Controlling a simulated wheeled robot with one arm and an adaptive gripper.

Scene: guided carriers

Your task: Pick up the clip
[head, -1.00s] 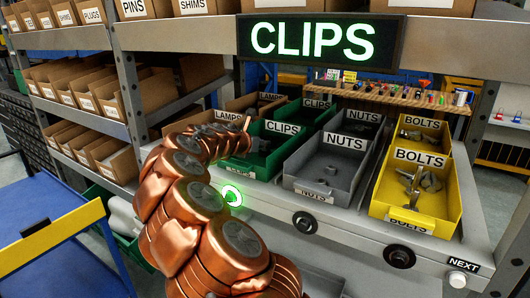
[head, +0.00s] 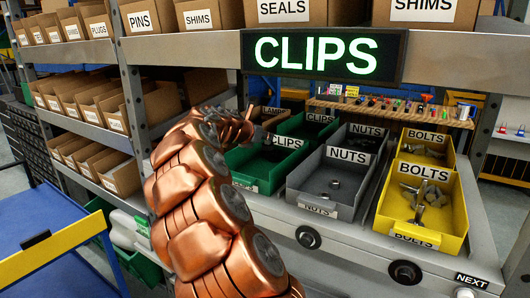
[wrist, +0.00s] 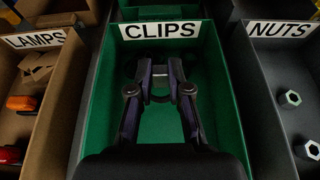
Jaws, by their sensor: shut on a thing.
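The green CLIPS bin (head: 239,181) stands in the front row of the tilted rack in the head view. It fills the middle of the wrist view, its green wall (wrist: 213,62) showing beside its label. My gripper (wrist: 160,84) is over the bin, with its two dark fingers pointing toward the label. It is shut on a small dark clip (wrist: 160,98), which is hard to make out between the fingers. In the head view my copper arm hides part of the bin, and the clip cannot be seen there.
A grey NUTS bin (head: 322,190) is right of the green bin, then a yellow BOLTS bin (head: 447,212). A brown LAMPS bin (wrist: 62,85) is on the left. A lit CLIPS sign (head: 320,55) hangs above. A NEXT button (head: 466,294) is at the rack's lower right.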

